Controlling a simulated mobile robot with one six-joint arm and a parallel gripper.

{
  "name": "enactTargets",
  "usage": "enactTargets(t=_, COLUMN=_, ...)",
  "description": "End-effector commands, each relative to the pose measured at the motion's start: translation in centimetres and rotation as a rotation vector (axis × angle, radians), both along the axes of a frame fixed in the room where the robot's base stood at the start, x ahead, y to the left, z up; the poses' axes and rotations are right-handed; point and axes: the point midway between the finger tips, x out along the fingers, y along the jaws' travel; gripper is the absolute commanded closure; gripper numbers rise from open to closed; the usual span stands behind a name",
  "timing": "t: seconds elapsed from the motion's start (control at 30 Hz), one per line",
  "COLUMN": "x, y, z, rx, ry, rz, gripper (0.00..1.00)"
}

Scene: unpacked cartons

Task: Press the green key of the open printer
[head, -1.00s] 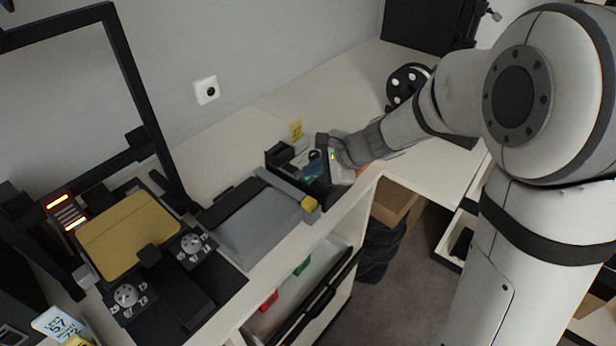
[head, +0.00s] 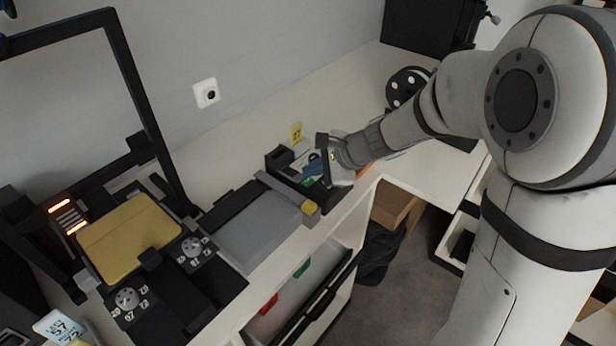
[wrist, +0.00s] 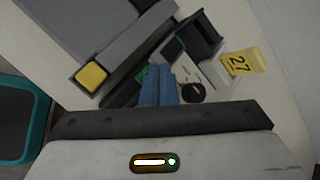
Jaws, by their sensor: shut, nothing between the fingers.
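The open printer is a low dark unit (head: 281,159) on the bench, just left of my gripper in the head view; it also shows in the wrist view (wrist: 200,40). A small green key (head: 306,182) shows low in it, and in the wrist view a green patch (wrist: 143,73) lies close beside my fingertips, partly hidden by them. My gripper (head: 312,168) points down into the unit. Its blue fingers (wrist: 157,70) are together with nothing between them. I cannot tell whether the tips touch the key.
A grey flat lid (head: 258,226) with a yellow block (head: 310,207) lies left of the unit. A yellow tag marked 27 (head: 296,132) stands behind it. A black dial (wrist: 193,92) is right of my fingers. A gold-topped device (head: 130,235) is farther left.

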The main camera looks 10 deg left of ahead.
Motion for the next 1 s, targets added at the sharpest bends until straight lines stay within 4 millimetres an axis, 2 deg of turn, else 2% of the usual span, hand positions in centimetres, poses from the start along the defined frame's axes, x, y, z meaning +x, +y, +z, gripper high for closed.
enactTargets(t=0.47, x=0.0, y=0.0, z=0.8, rx=0.000, ry=-0.001, rz=0.001, gripper=1.00)
enactTargets(t=0.9, x=0.0, y=0.0, z=5.1, rx=0.000, ry=-0.002, rz=0.001, gripper=1.00)
enactTargets(t=1.0, x=0.0, y=0.0, z=5.6, rx=0.000, ry=-0.001, rz=0.000, gripper=1.00)
